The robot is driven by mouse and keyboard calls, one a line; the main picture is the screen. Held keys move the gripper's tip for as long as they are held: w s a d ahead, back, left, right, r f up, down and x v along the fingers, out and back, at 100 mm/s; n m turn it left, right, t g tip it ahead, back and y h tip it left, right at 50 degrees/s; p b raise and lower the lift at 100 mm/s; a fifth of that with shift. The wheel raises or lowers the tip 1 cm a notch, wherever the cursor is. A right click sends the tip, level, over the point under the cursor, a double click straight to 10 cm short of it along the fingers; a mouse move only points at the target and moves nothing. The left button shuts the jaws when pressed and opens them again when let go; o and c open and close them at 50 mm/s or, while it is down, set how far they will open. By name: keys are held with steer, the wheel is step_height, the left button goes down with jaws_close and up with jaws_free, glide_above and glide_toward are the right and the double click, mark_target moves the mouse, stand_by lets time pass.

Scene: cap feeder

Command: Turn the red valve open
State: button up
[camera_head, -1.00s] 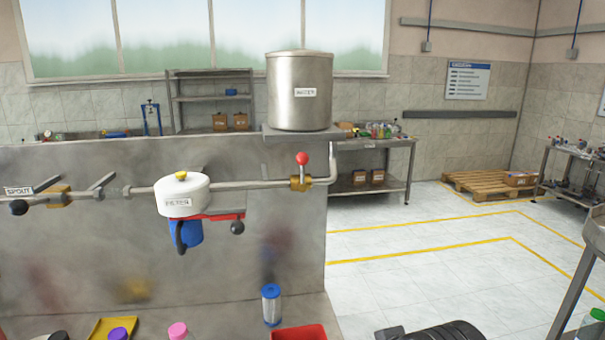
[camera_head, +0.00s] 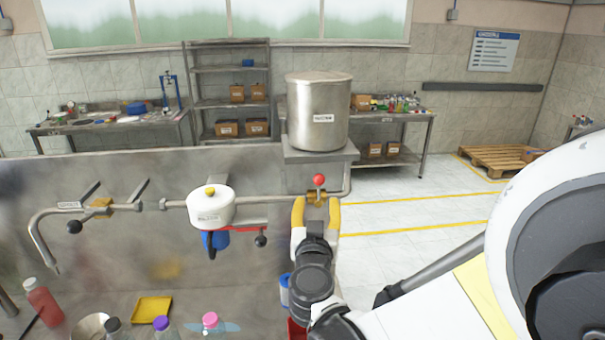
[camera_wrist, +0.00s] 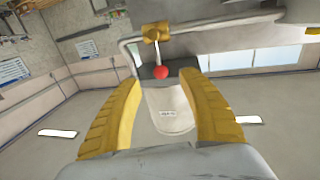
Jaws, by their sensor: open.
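The red valve is a red ball knob (camera_head: 319,180) on a short lever above a brass valve body (camera_head: 316,197) on the pipe below the steel water tank (camera_head: 318,115). The lever stands upright in the head view. My gripper (camera_head: 315,207) has yellow fingers and is raised in front of the valve, just below the knob in the picture. In the wrist view my gripper (camera_wrist: 166,85) is open and empty. The red knob (camera_wrist: 160,72) shows between and just beyond its fingertips. I see no clear contact. The brass body (camera_wrist: 155,32) is partly hidden by the fingers in the head view.
A white filter housing (camera_head: 211,206) with a red handle and blue part hangs on the pipe to the left. A spout pipe (camera_head: 45,213) is farther left. Bottles and a yellow tray (camera_head: 151,309) lie on the bench below. Open floor lies to the right.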

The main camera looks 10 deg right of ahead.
mark_target(319, 186)
steer(key=x, duration=0.9)
steer(key=shift+w+d, duration=0.15)
steer(key=shift+w, duration=0.1)
jaws_close()
